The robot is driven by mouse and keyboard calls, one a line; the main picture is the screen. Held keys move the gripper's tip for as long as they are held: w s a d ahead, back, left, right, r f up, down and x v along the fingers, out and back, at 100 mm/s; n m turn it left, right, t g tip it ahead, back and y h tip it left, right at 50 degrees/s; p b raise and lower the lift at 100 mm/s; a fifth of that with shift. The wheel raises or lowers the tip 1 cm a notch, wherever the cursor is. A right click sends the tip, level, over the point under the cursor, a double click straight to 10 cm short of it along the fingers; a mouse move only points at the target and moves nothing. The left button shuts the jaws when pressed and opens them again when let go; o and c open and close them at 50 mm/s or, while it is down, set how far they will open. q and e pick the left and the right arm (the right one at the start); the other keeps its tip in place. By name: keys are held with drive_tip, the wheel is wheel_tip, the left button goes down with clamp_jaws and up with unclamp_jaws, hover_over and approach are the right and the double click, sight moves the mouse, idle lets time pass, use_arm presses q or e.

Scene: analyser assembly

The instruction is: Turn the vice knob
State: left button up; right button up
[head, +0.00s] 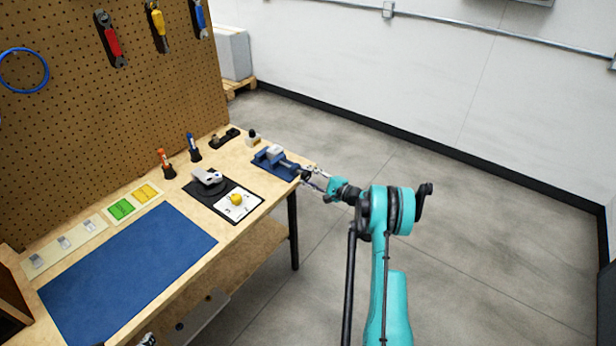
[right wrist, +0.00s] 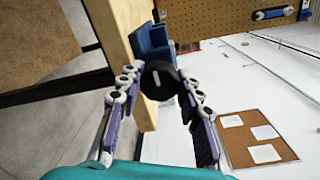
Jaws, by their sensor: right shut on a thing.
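The blue vice (head: 276,163) stands at the far right end of the workbench, with a light grey block (head: 274,151) at its jaws. Its dark round knob (right wrist: 160,80) faces the camera in the right wrist view, with a pale mark on its face. The blue vice body (right wrist: 152,40) shows behind the knob. My right gripper (right wrist: 160,88) has one finger on each side of the knob and is shut on it. In the head view my right gripper (head: 311,178) is at the bench's right edge, by the vice. My left gripper is not clearly in view.
The workbench (head: 226,158) holds a blue mat (head: 130,270), a black tray (head: 256,209) with a yellow ball (head: 236,198), and two screwdrivers in stands (head: 166,165). A pegboard (head: 80,120) rises behind. The floor right of the bench is clear.

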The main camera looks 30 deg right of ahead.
drive_tip(key=n, duration=0.9)
drive_tip(key=shift+n, duration=0.3)
drive_tip(key=n, duration=0.4)
drive_tip(key=shift+a+n, duration=0.1)
drive_tip(key=shift+n, duration=0.2)
drive_tip(key=n, duration=0.4)
drive_tip(key=shift+t, duration=0.3)
drive_tip(key=n, duration=0.9)
drive_tip(key=shift+n, duration=0.3)
drive_tip(key=n, duration=0.4)
drive_tip(key=shift+n, duration=0.3)
drive_tip(key=n, duration=0.5)
drive_tip(key=shift+n, duration=0.3)
